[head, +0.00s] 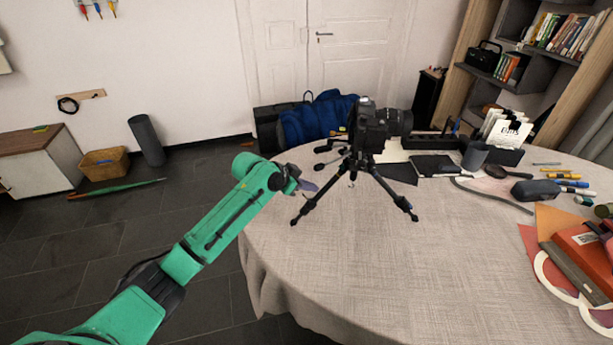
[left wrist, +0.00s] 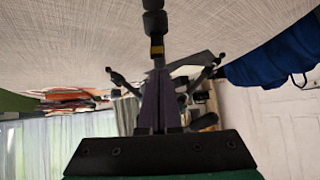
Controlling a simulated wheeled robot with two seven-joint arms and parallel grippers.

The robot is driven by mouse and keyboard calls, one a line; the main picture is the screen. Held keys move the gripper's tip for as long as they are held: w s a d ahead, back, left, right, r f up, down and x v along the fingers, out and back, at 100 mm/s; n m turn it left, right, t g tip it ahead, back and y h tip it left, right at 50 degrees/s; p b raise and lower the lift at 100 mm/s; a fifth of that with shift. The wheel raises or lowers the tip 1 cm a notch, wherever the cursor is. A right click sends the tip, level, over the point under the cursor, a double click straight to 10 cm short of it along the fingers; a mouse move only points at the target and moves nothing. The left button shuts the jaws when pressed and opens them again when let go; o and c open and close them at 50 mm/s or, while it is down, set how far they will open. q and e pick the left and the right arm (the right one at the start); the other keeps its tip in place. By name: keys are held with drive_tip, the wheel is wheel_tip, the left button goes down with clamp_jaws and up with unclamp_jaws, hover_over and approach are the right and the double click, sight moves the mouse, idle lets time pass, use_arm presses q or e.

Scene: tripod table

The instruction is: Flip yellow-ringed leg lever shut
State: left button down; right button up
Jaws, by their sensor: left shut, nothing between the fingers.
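A black tripod (head: 354,166) with a camera (head: 372,122) on top stands on the round table, its legs spread. One black leg (left wrist: 155,22) with a yellow ring (left wrist: 157,50) shows in the left wrist view, straight beyond my fingertips. The leg's lever is too small and dark to tell its position. My left gripper (head: 306,186) is at the tripod's left side, low and close to the legs. Its fingers (left wrist: 158,80) are shut and empty, pointing at the yellow-ringed leg; I cannot tell whether they touch it. My right gripper is not in view.
The table (head: 340,260) has a pale cloth, clear in front of the tripod. Behind it are a dark notebook (head: 434,166) and a cup (head: 475,156). Red and orange folders (head: 585,250) lie at the right.

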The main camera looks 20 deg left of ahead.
use_arm(q)
drive_tip(key=shift+s+a+f, duration=0.3)
drive_tip(key=shift+s+a, duration=0.45)
drive_tip(key=shift+s, duration=0.1)
drive_tip(key=shift+w+d+f, duration=0.1)
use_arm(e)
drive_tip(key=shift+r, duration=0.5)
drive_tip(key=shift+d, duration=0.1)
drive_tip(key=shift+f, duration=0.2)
use_arm(q)
drive_tip(key=shift+f+b, duration=0.1)
drive_tip(key=shift+b, duration=0.3)
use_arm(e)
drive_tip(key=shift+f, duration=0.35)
use_arm(q)
drive_tip(key=shift+a+t+h, duration=0.2)
drive_tip(key=shift+t+h, duration=0.1)
drive_tip(key=shift+t, duration=0.1)
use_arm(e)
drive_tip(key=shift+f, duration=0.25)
